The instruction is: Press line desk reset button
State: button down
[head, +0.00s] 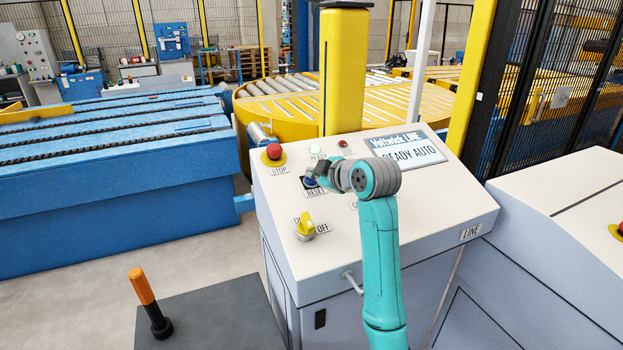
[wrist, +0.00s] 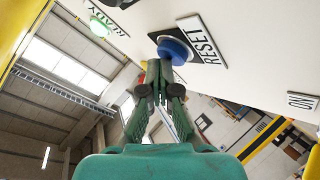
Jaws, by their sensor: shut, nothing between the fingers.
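The line desk (head: 285,215) has a sloped white top with labelled controls. The blue reset button (wrist: 174,50) sits beside its RESET label (wrist: 203,38) in the wrist view. In the head view the button (head: 309,183) shows partly behind my gripper (head: 315,174). My gripper (wrist: 160,66) is shut and empty, with its fingertips right at the button's face. I cannot tell whether they touch it or whether the button is pressed in. The desk display (head: 405,151) reads READY AUTO.
A red STOP button (head: 273,152) and a yellow switch (head: 305,227) flank the reset button. The green READY light (head: 316,150) is behind it. A yellow post (head: 343,75) stands behind the desk. An orange-handled lever (head: 142,288) stands at the front left.

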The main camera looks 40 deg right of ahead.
jog(key=shift+s+a+r, duration=0.1)
jog(key=shift+s+r, duration=0.15)
jog(key=shift+r, duration=0.35)
jog(key=r, duration=0.1)
jog(key=s+r, duration=0.1)
jog(key=r, duration=0.2)
jog(key=shift+s+a+r, duration=0.25)
jog(key=shift+s+r, duration=0.1)
jog(key=shift+r, duration=0.05)
dwell(0.8)
